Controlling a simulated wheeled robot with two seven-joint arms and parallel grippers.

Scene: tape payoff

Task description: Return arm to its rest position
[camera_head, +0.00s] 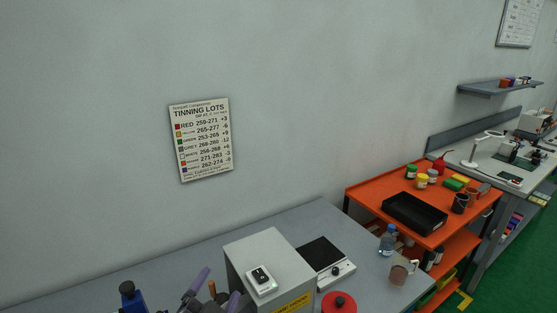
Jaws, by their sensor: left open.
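My left gripper (214,294) shows at the bottom edge, left of the grey box. Its grey-purple fingers are apart, and most of it and its arm are cut off by the frame. A thin orange-brown thing (212,289) shows between the fingers in the picture; I cannot tell whether it is near them or behind. My right gripper is not in view.
A grey bench (320,215) runs along the wall. An orange cart (369,192) stands right.

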